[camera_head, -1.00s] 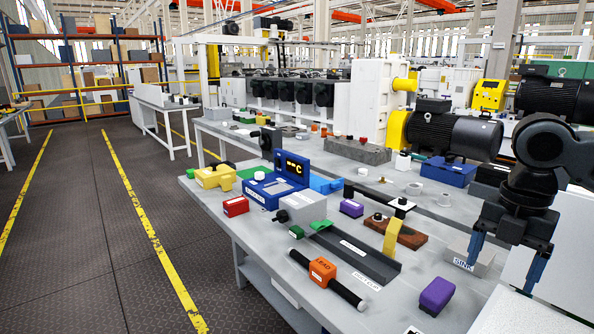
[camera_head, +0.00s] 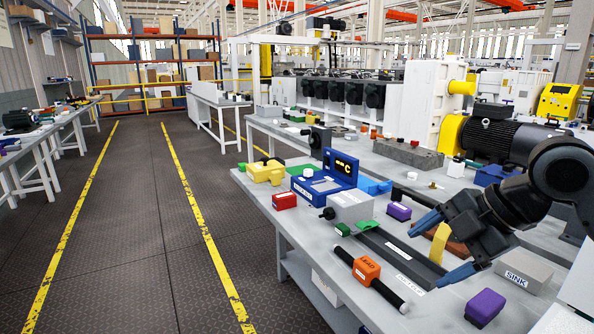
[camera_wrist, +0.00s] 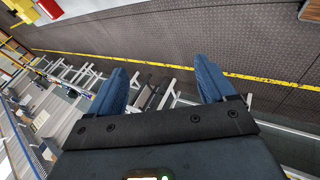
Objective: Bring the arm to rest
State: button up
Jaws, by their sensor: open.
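My gripper (camera_head: 434,250) is on the right of the head view, above the near workbench (camera_head: 262,207). Its two blue fingers are spread apart and point left. In the wrist view the open fingers (camera_wrist: 168,85) frame the floor and distant bench legs, with no object between. My black arm comes in from the right edge. In the picture the fingers overlap the dark tray (camera_head: 385,250) and the region by the yellow piece (camera_head: 439,242); I cannot tell the exact height above them.
On the bench are an orange block on a black rod (camera_head: 367,270), a purple block (camera_head: 485,307), a grey SINK block (camera_head: 524,268), a blue display unit (camera_head: 340,167) and a grey box (camera_head: 348,206). A large black motor (camera_head: 496,138) stands behind. The floor aisle (camera_head: 130,230) at left is clear.

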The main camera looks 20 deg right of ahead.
jog(key=w+a+r+m+t+y, duration=0.1)
jog(key=w+a+r+m+t, duration=0.15)
jog(key=a, duration=0.35)
jog(key=w+a+r+m+t+y, duration=0.1)
jog(key=w+a+m+t+y, duration=0.1)
jog(key=a+m+t, duration=0.3)
jog(key=w+a+r+m+t+y, duration=0.1)
jog(key=w+a+r+m+t, duration=0.15)
jog(key=a, duration=0.45)
notch_tip(320, 180, down, 4)
jog(key=s+a+r+m+t+h, duration=0.1)
jog(key=s+a+m+h, duration=0.1)
jog(key=s+m, duration=0.15)
jog(key=s+f+m+h, duration=0.6)
jog(key=s+f+m, duration=0.2)
jog(key=s+f, duration=0.7)
jog(key=s+d+n+g, duration=0.1)
jog(key=s+d+n, duration=0.1)
jog(key=s, duration=0.9)
jog(key=s+d+n+g, duration=0.1)
jog(key=s+d, duration=0.2)
jog(key=s, duration=0.8)
notch_tip(320, 180, down, 8)
jog(key=b, duration=0.8)
jog(key=shift+w+a, duration=0.2)
jog(key=shift+w, duration=0.1)
jog(key=shift+r, duration=0.1)
